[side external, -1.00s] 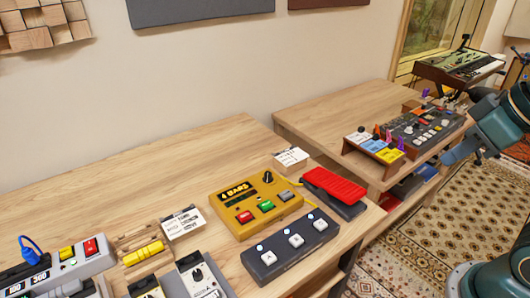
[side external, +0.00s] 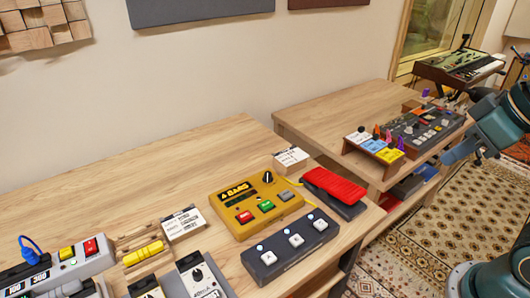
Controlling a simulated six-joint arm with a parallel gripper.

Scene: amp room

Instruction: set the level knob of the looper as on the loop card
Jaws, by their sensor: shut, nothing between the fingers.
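My gripper (side external: 449,157) is at the far right, partly merged with my arm, shut and empty, well away from the looper.
A grey three-switch pedal (side external: 290,262) sits in front of the looper, and a red-topped pedal (side external: 334,187) to its right. More pedals crowd the front left. Other gear (side external: 430,127) stands on the right table. The wood behind the looper is mostly clear.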

